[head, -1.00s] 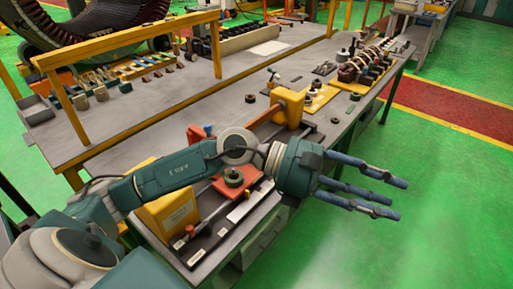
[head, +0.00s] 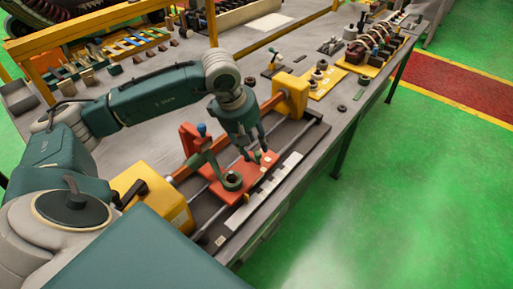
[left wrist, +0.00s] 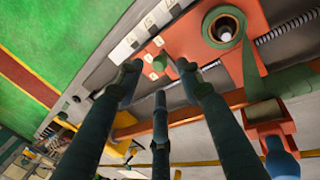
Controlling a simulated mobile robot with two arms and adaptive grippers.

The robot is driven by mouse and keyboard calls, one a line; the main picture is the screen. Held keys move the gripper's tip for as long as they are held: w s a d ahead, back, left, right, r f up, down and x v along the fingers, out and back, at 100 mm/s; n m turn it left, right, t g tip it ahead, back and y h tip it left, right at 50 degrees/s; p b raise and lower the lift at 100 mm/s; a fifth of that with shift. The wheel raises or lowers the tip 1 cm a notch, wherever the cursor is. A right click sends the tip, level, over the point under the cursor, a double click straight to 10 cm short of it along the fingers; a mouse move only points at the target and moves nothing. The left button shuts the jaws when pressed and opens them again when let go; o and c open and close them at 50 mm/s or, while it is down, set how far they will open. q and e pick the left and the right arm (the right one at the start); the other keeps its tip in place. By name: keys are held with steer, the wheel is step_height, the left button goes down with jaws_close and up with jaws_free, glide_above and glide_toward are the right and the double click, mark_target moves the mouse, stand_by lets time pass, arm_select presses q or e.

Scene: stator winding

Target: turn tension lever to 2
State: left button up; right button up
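The tension lever, a small green-ended knob (left wrist: 170,64), is on the red carriage (left wrist: 200,45) of the winding machine. Small pale number tags (left wrist: 157,58) lie beside it; their digits are too small to read surely. The lever also shows in the head view (head: 257,157). My left gripper (left wrist: 160,76) is pointed down at the lever, its three fingers spread open around or just above it. In the head view the gripper (head: 251,150) hangs over the red carriage (head: 225,192). I cannot tell whether a finger touches the lever. My right gripper is not in view.
A green spool (head: 232,181) and a red upright with a blue knob (head: 202,129) stand left of the gripper on the carriage. Yellow end blocks (head: 291,96) hold the rails. A white label strip (head: 262,193) runs along the front. The floor right of the bench is clear.

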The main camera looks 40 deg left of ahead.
mark_target(257, 153)
arm_select(q)
steer(key=x, duration=0.3)
steer(key=shift+w+a+p, duration=0.1)
steer(key=shift+p, duration=0.3)
steer(key=shift+w+f, duration=0.2)
steer(key=shift+f, duration=0.75)
steer(key=c, duration=0.9)
steer(key=shift+w, duration=0.1)
jaws_close()
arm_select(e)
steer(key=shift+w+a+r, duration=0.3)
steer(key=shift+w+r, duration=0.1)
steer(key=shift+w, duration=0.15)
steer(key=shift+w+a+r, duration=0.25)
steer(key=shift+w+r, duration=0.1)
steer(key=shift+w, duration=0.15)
